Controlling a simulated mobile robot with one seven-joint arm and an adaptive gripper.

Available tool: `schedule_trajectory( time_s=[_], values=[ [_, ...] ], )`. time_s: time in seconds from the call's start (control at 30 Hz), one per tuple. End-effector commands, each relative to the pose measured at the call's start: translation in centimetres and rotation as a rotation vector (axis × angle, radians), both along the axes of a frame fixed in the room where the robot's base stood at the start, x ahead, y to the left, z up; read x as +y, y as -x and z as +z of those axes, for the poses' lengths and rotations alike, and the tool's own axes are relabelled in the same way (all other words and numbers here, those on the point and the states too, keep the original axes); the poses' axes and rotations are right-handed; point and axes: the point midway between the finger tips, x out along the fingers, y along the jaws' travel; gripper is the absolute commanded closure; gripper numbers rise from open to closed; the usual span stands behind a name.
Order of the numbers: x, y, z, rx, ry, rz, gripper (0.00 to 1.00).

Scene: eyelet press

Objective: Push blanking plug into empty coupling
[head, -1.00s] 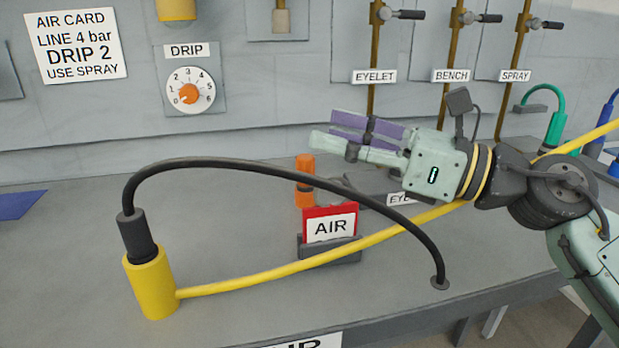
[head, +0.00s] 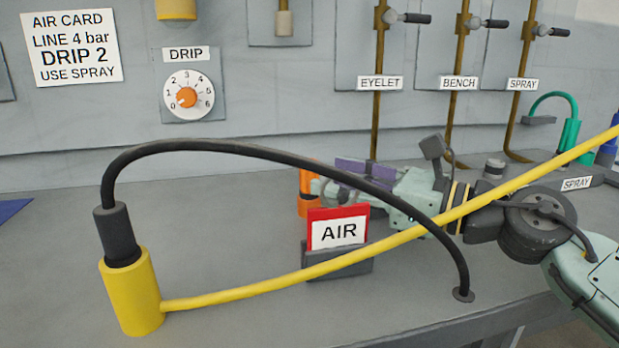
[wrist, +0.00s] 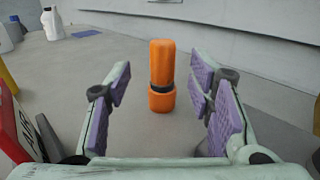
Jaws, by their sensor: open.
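An orange blanking plug (wrist: 161,72) stands upright on the bench in the wrist view, with a dark band around it above a wider orange foot. In the head view the plug (head: 306,190) is partly hidden behind my fingers and the red AIR card. My gripper (head: 326,182) is low over the bench, lying nearly level. Its purple-padded fingers are open and empty, one to each side of the plug in the wrist view, with visible gaps. I cannot tell whether the fingertips reach past it. I cannot make out the empty coupling for sure; a short grey stub (head: 494,166) shows behind my wrist.
The red AIR card (head: 338,228) stands close in front of my gripper. A yellow coupling (head: 132,292) with a black hose (head: 240,147) arches at the front, and its yellow hose (head: 260,288) crosses before my arm. A green coupling (head: 570,136) stands back right.

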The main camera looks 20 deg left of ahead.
Motion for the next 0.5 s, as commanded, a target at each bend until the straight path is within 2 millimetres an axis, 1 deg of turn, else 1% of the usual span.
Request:
schedule_trajectory(
  time_s=[0.03,0.1,0.2,0.3,0.5],
  values=[
    [0.9,-0.2,0.2,0.0,0.005,0.004,0.52],
    [2.0,-0.6,0.2,0.001,0.005,0.005,0.52],
    [3.2,-0.8,0.1,0.0,0.003,0.004,0.52],
    [3.8,-1.0,0.0,0.0,0.002,0.002,0.52],
    [3.8,-1.0,0.0,-0.001,0.001,0.001,0.52]
  ],
)
